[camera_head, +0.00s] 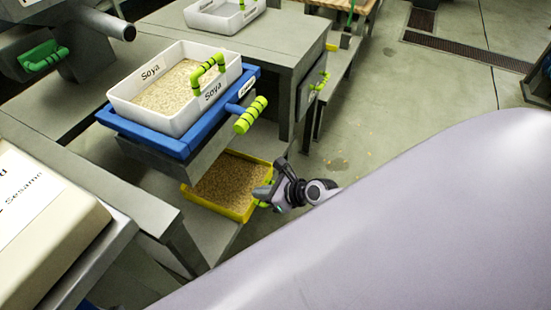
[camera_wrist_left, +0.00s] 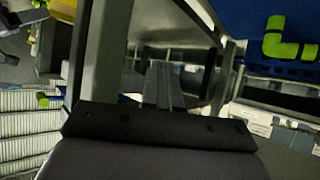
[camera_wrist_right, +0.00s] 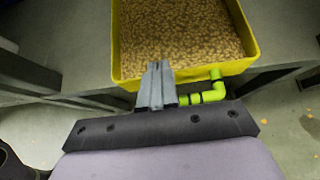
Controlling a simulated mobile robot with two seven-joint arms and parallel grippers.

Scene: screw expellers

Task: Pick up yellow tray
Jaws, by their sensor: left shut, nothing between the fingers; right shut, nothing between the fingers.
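The yellow tray (camera_head: 214,207), full of tan grains, sits on a low grey shelf under the blue tray in the head view. It also shows in the right wrist view (camera_wrist_right: 232,68), with a green handle (camera_wrist_right: 205,95) on its near side. My right gripper (camera_head: 267,190) is at the tray's near right edge, by the handle. In the right wrist view its closed fingers (camera_wrist_right: 156,68) reach up to the tray's near wall, just left of the handle; contact is unclear. My left gripper (camera_wrist_left: 160,72) is shut and empty among grey frame parts, outside the head view.
A white Soya tray (camera_head: 179,118) rests on a blue tray (camera_head: 150,139) with a green-gripped handle (camera_head: 250,115), above the yellow tray. A cream Sesame container (camera_head: 50,240) stands at the left. Open floor (camera_head: 430,80) lies to the right.

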